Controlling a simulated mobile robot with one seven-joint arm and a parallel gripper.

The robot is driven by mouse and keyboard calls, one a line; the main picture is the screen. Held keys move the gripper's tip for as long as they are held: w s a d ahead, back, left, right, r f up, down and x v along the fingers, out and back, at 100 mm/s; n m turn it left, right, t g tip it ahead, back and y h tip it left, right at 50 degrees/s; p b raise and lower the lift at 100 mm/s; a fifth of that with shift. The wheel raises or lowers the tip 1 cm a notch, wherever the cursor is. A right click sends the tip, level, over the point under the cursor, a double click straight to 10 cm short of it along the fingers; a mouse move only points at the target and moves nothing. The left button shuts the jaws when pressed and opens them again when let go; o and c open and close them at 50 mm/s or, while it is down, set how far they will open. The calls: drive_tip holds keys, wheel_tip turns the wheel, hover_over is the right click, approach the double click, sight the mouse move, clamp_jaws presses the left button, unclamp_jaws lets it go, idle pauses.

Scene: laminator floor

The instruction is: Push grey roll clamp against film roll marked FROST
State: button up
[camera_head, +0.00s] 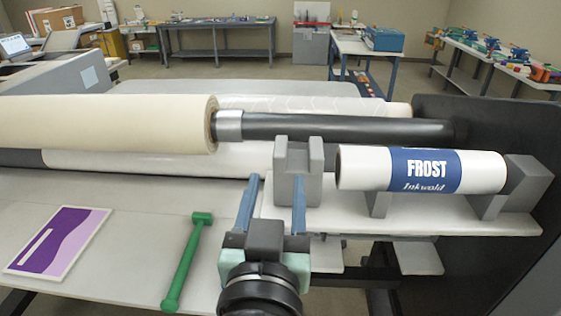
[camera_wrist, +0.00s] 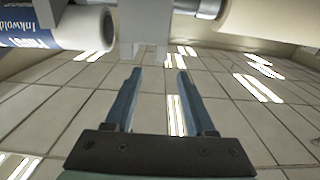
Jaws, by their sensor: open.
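The grey roll clamp (camera_head: 298,172) is an upright block with a notched top, at the left end of the white shelf. The white film roll marked FROST (camera_head: 368,168), with a blue label band, lies level to its right. A small gap shows between them. In the wrist view the clamp (camera_wrist: 146,22) is at the top and the film roll (camera_wrist: 75,30) appears inverted at upper left. My gripper (camera_head: 275,181) is open and empty, its blue fingers pointing toward the clamp. The right finger overlaps the clamp's lower front in the head view; I cannot tell whether they touch.
The roll rests on grey supports (camera_head: 488,206) on the white shelf (camera_head: 420,221). Behind is a dark shaft (camera_head: 340,128) with a silver collar (camera_head: 228,125) and cream roll (camera_head: 110,122). A green tool (camera_head: 186,262) and purple card (camera_head: 58,242) lie at left.

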sight(281, 145)
drive_tip(key=shift+w+f+b, duration=0.2)
drive_tip(key=shift+b, duration=0.85)
drive_tip(key=w+p, duration=0.1)
drive_tip(key=w, duration=0.2)
drive_tip(key=w+p, duration=0.1)
drive_tip(key=w, duration=0.3)
drive_tip(key=w+p, duration=0.1)
drive_tip(key=w, duration=0.2)
drive_tip(key=shift+w+r+p, duration=0.2)
drive_tip(key=shift+r+p, duration=0.05)
drive_tip(key=shift+p, duration=0.1)
clamp_jaws()
